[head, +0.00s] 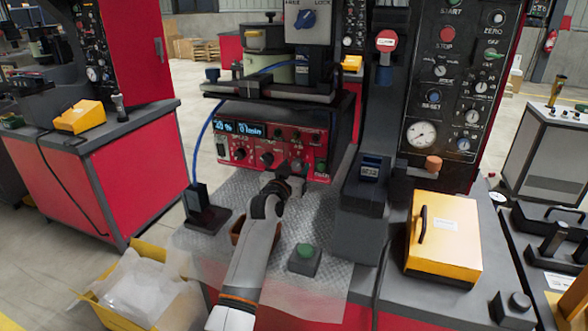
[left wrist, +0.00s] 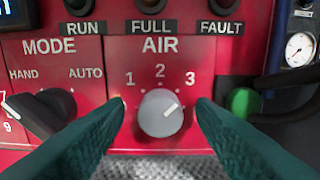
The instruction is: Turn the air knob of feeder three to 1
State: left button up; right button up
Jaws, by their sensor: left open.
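The grey, round air knob (left wrist: 161,113) is in the middle of the left wrist view, below the word AIR on a red control panel (left wrist: 200,75). Its white pointer line aims up and right, toward the 3. The numbers 1, 2 and 3 run left to right around it. My left gripper (left wrist: 160,107) is open, its dark green fingers to the left and right of the knob with visible gaps. In the head view my left gripper (head: 281,189) is close to the front of the panel (head: 270,146); the knob is too small to tell there. My right gripper is not seen.
The black MODE switch (left wrist: 40,112) is left of the air knob, pointing toward HAND. A green button (left wrist: 243,102) is close on the right. In the head view, a green-topped button box (head: 304,260) and a black stand (head: 206,210) are on the metal plate (head: 235,232).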

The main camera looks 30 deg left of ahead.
pick_arm(q)
jog(key=c, duration=1)
jog(key=n+p, duration=0.2)
jog(key=n, duration=0.1)
jog(key=shift+r, duration=0.15)
jog(key=n+p, duration=0.2)
jog(key=n, duration=0.2)
jog(key=shift+n+p, duration=0.3)
jog(key=shift+n, duration=0.1)
jog(key=n+p, duration=0.1)
jog(key=n, duration=0.4)
jog(key=shift+a+f+p, duration=0.1)
jog(key=shift+f+p, duration=0.1)
jog(key=shift+p, duration=0.2)
jog(key=n+p, duration=0.1)
jog(key=n, duration=0.3)
jog(key=shift+f+n, duration=0.1)
jog(key=shift+n, duration=0.5)
